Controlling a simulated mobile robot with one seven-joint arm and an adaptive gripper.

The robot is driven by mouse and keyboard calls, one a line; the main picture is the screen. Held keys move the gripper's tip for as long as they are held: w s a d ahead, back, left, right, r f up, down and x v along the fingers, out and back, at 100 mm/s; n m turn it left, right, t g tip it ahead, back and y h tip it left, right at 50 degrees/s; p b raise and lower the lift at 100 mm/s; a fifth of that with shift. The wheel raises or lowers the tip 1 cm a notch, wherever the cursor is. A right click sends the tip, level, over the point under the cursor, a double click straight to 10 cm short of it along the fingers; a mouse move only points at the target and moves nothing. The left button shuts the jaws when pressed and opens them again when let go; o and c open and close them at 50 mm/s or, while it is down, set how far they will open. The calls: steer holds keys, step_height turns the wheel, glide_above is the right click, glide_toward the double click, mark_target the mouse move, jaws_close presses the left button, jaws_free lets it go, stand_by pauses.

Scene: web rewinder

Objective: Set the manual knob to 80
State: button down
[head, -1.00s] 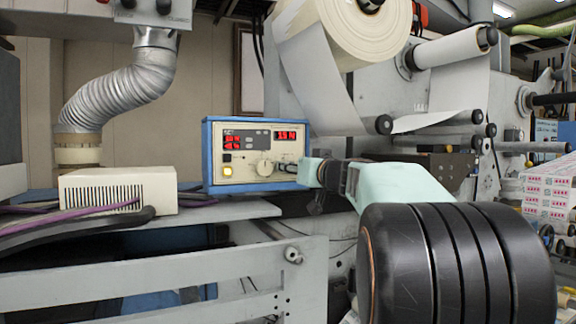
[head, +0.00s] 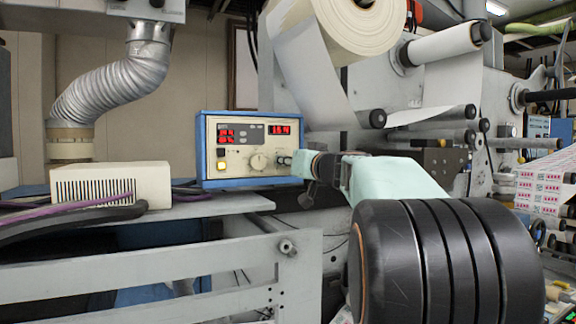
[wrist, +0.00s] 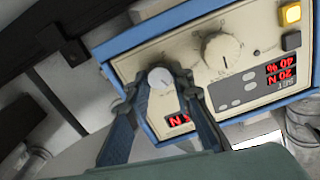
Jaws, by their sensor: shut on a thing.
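The control box (head: 250,118) has a blue case and cream front with red readouts. Its large pale dial (head: 258,162) sits at the lower middle and shows with a dark pointer line in the wrist view (wrist: 222,51), where the panel appears upside down. My gripper (head: 287,161) is at the panel's right side. In the wrist view my two blue-grey fingers (wrist: 164,84) are closed around a smaller round pale knob (wrist: 160,77), beside the large dial and apart from it. The fingers partly cover the right readout (wrist: 180,120). Knob labels are not legible.
A lit yellow button (head: 221,166) is at the panel's lower left. A white vented box (head: 110,183) and cables lie left on the grey shelf (head: 215,208). A paper roll (head: 350,30) and rollers are above and right of my arm.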

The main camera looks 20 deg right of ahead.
steer(key=m+b, duration=0.2)
steer(key=m, duration=2)
steer(key=shift+f+m, duration=0.15)
steer(key=shift+m, duration=0.15)
stand_by(0.4)
steer(key=c, duration=1.7)
jaws_free()
steer(key=shift+s, duration=0.1)
steer(key=s, duration=0.7)
steer(key=shift+s+d, duration=0.15)
